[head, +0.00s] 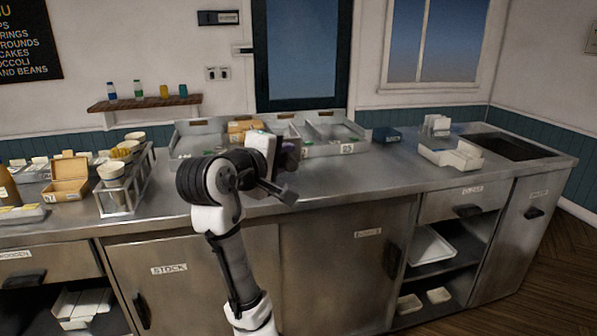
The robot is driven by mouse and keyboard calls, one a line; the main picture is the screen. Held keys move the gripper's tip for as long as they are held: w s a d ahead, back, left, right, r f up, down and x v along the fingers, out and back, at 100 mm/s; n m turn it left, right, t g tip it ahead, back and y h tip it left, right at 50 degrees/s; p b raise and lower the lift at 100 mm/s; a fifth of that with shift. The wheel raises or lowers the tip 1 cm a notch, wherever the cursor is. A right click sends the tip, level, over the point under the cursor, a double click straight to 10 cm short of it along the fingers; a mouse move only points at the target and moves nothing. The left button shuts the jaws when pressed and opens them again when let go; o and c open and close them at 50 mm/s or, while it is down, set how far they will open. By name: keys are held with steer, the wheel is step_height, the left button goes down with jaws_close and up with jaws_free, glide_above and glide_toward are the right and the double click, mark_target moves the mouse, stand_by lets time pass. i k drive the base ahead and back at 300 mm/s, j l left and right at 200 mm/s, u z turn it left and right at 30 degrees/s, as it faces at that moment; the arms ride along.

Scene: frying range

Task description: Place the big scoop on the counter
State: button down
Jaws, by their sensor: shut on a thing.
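My gripper (286,154) is in the middle of the head view, over the steel counter (360,178). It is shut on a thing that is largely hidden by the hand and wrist. A grey, blocky piece (284,193) sticks out to the lower right below the hand. It may be part of the big scoop, but I cannot tell for sure. I also cannot tell whether it touches the counter. No other scoop can be made out on the counter.
Grey trays (348,149) stand along the back behind my gripper. A wire rack (121,196) with cups and an open cardboard box (68,189) are at left. White containers (452,158) and a dark sunken basin (508,147) are at right. The counter's middle right is clear.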

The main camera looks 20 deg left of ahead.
mark_target(328, 183)
steer(key=i+l, duration=0.1)
steer(key=i, duration=0.45)
steer(key=i+l, duration=0.1)
steer(key=i, duration=0.4)
